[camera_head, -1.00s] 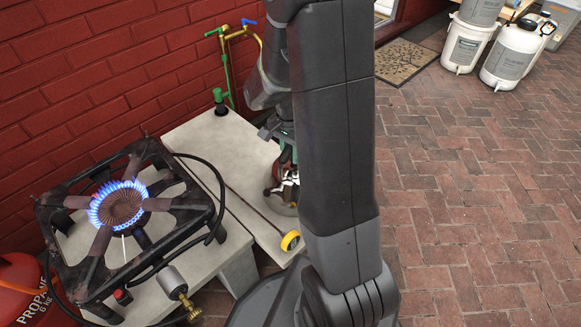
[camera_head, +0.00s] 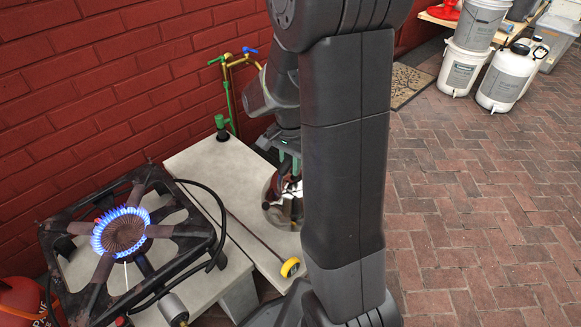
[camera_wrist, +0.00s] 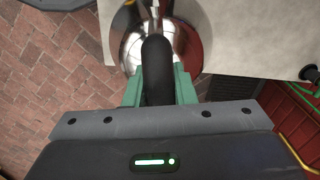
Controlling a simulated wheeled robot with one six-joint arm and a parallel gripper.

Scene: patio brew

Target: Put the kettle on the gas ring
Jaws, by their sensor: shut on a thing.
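The shiny metal kettle (camera_head: 281,205) is at the slab beside the burner in the head view, partly hidden behind my arm. In the wrist view the round kettle body (camera_wrist: 135,48) lies beyond a black handle (camera_wrist: 157,75). My gripper (camera_head: 289,163) is above the kettle. Its green fingers (camera_wrist: 158,88) are shut on the black handle, one on each side. I cannot tell whether the kettle touches the slab. The gas ring (camera_head: 124,232) is lit with blue flames in a dark iron stand, to the left of the kettle.
The pale slab (camera_head: 205,165) has a green-handled tap pipe (camera_head: 229,95) behind it. A black hose (camera_head: 215,205) curves by the burner. A red propane bottle (camera_head: 20,300) stands at lower left.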

